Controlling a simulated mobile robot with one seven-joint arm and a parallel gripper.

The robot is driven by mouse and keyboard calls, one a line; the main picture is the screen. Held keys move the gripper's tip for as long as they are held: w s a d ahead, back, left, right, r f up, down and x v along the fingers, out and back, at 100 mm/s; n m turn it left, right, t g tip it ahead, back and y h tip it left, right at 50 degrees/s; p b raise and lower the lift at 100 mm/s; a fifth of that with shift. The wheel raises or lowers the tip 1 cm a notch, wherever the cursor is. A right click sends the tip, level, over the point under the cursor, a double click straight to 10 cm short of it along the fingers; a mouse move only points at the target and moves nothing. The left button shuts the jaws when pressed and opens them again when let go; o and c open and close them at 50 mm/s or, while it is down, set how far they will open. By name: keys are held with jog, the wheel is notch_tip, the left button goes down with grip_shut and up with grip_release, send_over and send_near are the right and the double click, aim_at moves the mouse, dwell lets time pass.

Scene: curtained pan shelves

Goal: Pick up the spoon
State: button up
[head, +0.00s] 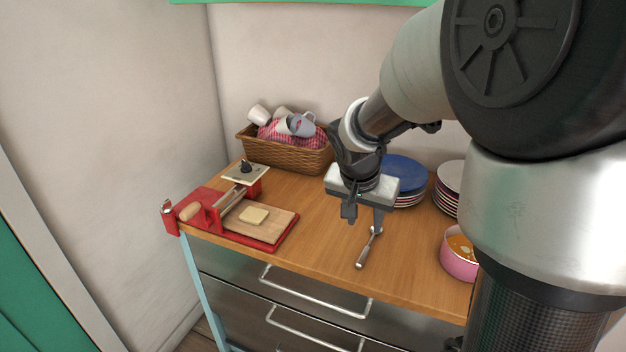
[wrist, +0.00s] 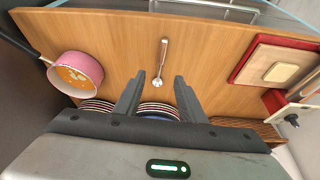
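The metal spoon (head: 366,252) lies on the wooden counter top (head: 325,235), near the front edge. In the wrist view the spoon (wrist: 163,58) lies with its bowl towards my gripper and its handle pointing away. My gripper (head: 363,217) is above the counter near the bowl end of the spoon, and one finger overlaps the bowl in the head view. In the wrist view my gripper (wrist: 157,82) is open and empty, its two fingers wide apart. The spoon's bowl shows ahead of the gap between them, not gripped.
A pink pot (head: 458,262) with orange food stands to the right. Stacked plates (head: 405,172) are behind my gripper. A red-framed cutting board (head: 262,228) with a yellowish block is to the left. A wicker basket (head: 290,157) with cups stands at the back. Counter around the spoon is clear.

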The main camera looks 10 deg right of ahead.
jog(key=b, duration=0.1)
send_near(366, 251)
jog(key=shift+x, duration=1.15)
jog(key=shift+b+x, duration=0.4)
jog(key=shift+x, duration=2.4)
grip_shut()
